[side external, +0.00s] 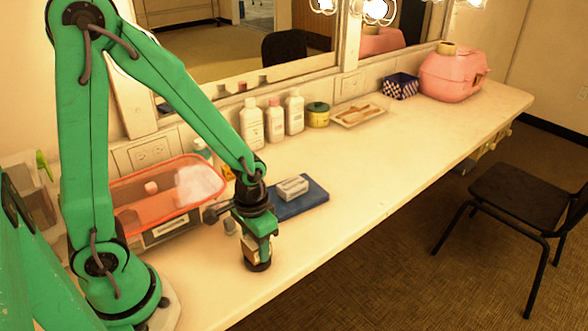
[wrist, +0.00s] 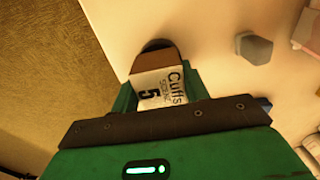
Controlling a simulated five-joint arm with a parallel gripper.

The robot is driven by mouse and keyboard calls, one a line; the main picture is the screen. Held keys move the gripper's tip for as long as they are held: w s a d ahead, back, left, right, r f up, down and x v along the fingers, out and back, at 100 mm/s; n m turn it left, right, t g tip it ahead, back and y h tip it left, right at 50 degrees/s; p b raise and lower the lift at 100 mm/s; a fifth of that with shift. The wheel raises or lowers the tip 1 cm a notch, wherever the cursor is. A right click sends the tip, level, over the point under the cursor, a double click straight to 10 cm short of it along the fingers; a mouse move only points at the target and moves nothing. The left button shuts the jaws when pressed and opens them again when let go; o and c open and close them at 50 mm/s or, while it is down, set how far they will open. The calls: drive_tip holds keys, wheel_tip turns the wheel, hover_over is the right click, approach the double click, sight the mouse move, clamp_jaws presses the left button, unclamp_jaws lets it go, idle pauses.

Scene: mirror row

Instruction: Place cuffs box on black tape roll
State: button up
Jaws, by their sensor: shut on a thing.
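The cuffs box (wrist: 163,86), a small brown carton with a white label reading "Cuffs" and "5", is between the jaws of my gripper (wrist: 166,92). My gripper (side external: 252,240) is shut on it, low over the near edge of the counter; the box (side external: 249,246) shows partly in the side external view. The black tape roll (side external: 258,265) is directly below the gripper. In the wrist view a dark curved rim of the roll (wrist: 157,44) shows just past the box, which hides the rest. I cannot tell whether box and roll touch.
A small grey knob-like piece (wrist: 254,48) stands beside the roll. A blue flat case (side external: 308,200) with a small white box (side external: 292,187) lies behind my gripper. An orange-rimmed bin (side external: 128,189) is left. White bottles (side external: 252,124) line the mirror.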

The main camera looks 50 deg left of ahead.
drive_tip(key=shift+f, duration=0.15)
drive_tip(key=o, duration=1)
drive_tip(key=shift+r, duration=6.2)
drive_tip(key=shift+r, duration=0.1)
drive_tip(key=shift+s+a+r+t, duration=0.5)
drive_tip(key=shift+s+r+t, duration=0.4)
drive_tip(key=shift+r, duration=0.6)
drive_tip(key=shift+s+a+r+t, duration=0.5)
drive_tip(key=shift+s+r+t, duration=0.4)
drive_tip(key=shift+r, duration=0.6)
drive_tip(key=shift+s+a+r+t, duration=0.5)
drive_tip(key=shift+s+r+t, duration=0.4)
drive_tip(key=shift+r, duration=0.6)
